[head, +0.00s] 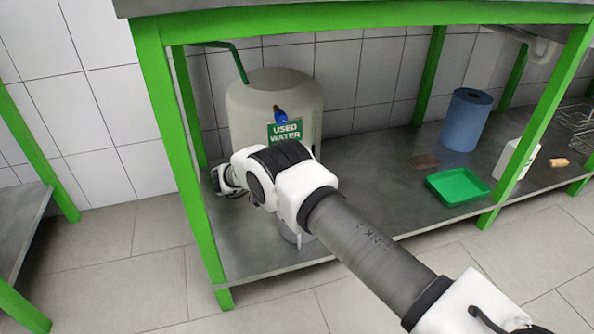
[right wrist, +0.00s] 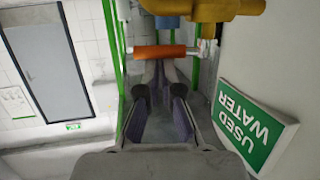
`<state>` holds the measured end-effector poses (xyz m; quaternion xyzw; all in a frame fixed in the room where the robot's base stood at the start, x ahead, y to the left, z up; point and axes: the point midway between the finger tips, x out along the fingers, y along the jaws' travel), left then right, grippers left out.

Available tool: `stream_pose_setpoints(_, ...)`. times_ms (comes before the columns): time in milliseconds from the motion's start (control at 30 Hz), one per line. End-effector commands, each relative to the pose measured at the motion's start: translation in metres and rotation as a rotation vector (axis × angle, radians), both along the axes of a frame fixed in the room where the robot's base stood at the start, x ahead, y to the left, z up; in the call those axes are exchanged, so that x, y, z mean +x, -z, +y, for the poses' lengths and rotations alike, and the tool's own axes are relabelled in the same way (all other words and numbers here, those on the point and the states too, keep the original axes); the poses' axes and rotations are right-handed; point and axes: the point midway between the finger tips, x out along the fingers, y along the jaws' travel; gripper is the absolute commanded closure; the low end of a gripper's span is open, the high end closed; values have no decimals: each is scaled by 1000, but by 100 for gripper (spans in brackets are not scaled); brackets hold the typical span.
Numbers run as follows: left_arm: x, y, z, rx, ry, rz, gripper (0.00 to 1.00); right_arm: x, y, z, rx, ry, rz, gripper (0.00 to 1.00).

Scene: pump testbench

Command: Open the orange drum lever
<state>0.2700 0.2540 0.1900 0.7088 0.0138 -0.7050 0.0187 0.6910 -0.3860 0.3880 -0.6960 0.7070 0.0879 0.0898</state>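The orange lever (right wrist: 165,51) shows in the right wrist view as a bar lying crosswise at the tips of my right gripper's fingers. It is joined to a yellow fitting (right wrist: 205,10) above it. I cannot tell whether the fingers touch it. My right gripper (right wrist: 160,75) has a gap between its fingers, with nothing seen held in it. In the head view my right arm hides the lever, and the gripper (head: 227,180) shows only partly, beside the lower left of the beige drum (head: 262,95). The drum's green USED WATER label (head: 285,131) also shows in the right wrist view (right wrist: 252,122). My left gripper is not in view.
The drum stands on a grey lower shelf (head: 375,190) in a green frame (head: 178,140). A green post stands close left of the gripper. A blue cylinder (head: 466,120), green tray (head: 457,187) and white container (head: 515,158) are farther right on the shelf.

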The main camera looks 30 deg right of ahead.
Motion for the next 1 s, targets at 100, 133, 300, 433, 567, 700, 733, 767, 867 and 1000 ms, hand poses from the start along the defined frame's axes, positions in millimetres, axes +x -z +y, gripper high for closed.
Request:
stream_pose_setpoints(100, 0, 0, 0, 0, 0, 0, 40, 0, 0, 0, 2, -2, 0, 100)
stream_pose_setpoints(133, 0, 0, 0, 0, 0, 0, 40, 0, -2, 0, 2, -2, -1, 100)
stream_pose_setpoints(300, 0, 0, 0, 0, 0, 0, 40, 1, -26, 0, 0, -1, -2, 100)
stream_pose_setpoints(433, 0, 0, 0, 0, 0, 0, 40, 0, -55, 0, 0, -1, -4, 100)
stream_pose_setpoints(567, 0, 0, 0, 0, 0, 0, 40, 0, -81, 0, 0, 0, -3, 100)
stream_pose_setpoints(700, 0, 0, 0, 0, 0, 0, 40, 0, -97, 0, 0, 0, -1, 100)
stream_pose_setpoints(733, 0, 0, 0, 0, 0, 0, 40, 0, -99, 0, 0, 0, -1, 100)
stream_pose_setpoints(767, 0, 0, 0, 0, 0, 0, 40, 0, -100, 0, 0, 0, -1, 100)
stream_pose_setpoints(867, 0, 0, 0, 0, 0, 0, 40, 0, -101, 0, 0, 0, 0, 100)
stream_pose_setpoints(1000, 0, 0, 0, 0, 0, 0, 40, 0, -101, 0, 0, 0, 0, 100)
